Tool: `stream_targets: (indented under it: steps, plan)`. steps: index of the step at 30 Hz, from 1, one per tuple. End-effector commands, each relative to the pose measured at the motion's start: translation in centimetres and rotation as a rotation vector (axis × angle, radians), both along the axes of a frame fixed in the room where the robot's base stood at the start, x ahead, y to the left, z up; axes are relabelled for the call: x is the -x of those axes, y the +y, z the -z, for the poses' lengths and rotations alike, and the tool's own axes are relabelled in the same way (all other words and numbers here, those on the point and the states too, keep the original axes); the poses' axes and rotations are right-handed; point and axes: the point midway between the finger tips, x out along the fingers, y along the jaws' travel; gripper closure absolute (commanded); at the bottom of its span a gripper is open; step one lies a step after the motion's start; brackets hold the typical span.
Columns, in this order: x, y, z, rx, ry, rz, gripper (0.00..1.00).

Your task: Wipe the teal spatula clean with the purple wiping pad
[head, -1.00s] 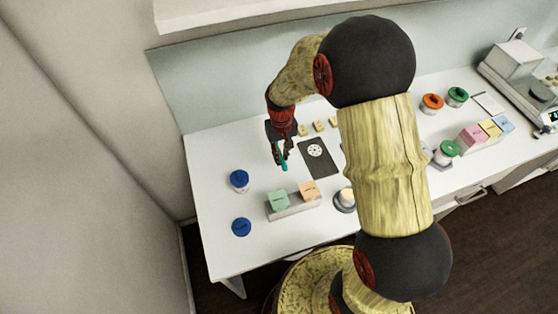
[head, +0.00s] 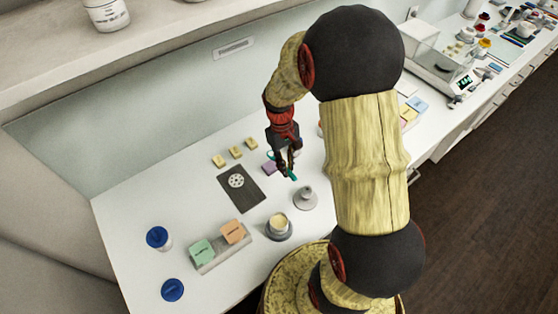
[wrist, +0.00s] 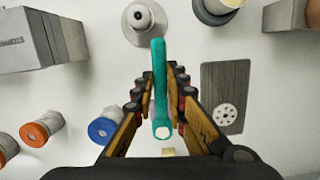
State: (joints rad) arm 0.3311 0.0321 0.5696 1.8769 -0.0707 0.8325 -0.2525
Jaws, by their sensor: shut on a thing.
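My gripper (head: 287,162) is shut on the teal spatula (wrist: 160,65), which lies lengthwise between its fingers in the wrist view. In the head view the spatula (head: 291,175) shows as a small teal piece at the fingertips, over the white bench. Its far end overlaps the round grey stand in the wrist view. The purple wiping pad (head: 268,168) lies on the bench just left of my gripper in the head view, partly hidden by it. I cannot tell whether the spatula touches the pad, nor whether residue is on the spatula.
A round grey stand (head: 305,199) and a cream-filled pot (head: 278,226) stand nearer the front edge. A dark plate (head: 243,197) with a holed disc lies left of the gripper. Yellow blocks (head: 235,152), a grey block rack (head: 222,259) and blue-lidded jars (head: 157,238) stand around it.

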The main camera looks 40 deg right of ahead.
Motion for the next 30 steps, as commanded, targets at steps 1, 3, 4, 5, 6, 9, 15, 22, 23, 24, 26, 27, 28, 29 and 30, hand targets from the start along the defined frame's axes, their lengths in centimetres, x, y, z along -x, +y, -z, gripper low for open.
stream_targets:
  steps: [1, 3, 4, 5, 6, 9, 15, 22, 23, 24, 26, 27, 28, 29, 30]
  plan:
    - [0.3, 0.1, 0.0, 0.000, 0.005, -0.015, 1.00]
    - [0.6, 0.1, -0.1, 0.000, 0.016, -0.037, 1.00]
    - [0.7, 0.1, -0.1, 0.000, 0.022, -0.048, 1.00]
    - [0.8, 0.1, -0.1, 0.000, 0.028, -0.053, 1.00]
    - [0.8, 0.1, -0.1, 0.001, 0.034, -0.059, 1.00]
    - [0.8, 0.1, -0.1, 0.000, 0.042, -0.061, 1.00]
    - [0.8, 0.1, 0.5, 0.000, 0.045, -0.061, 1.00]
    - [0.8, 0.1, 2.2, 0.000, 0.045, -0.061, 1.00]
    - [0.8, 0.1, 2.5, 0.000, 0.045, -0.061, 1.00]
    - [0.8, 0.1, 2.8, 0.000, 0.045, -0.061, 1.00]
    - [0.8, 0.1, 3.3, 0.000, 0.045, -0.061, 1.00]
    - [0.8, 0.1, 3.6, 0.000, 0.045, -0.061, 1.00]
    - [0.8, 0.1, 3.9, 0.000, 0.045, -0.061, 1.00]
    - [0.8, 0.1, 4.1, 0.000, 0.045, -0.061, 1.00]
    - [0.8, 0.1, 4.3, 0.000, 0.045, -0.061, 1.00]
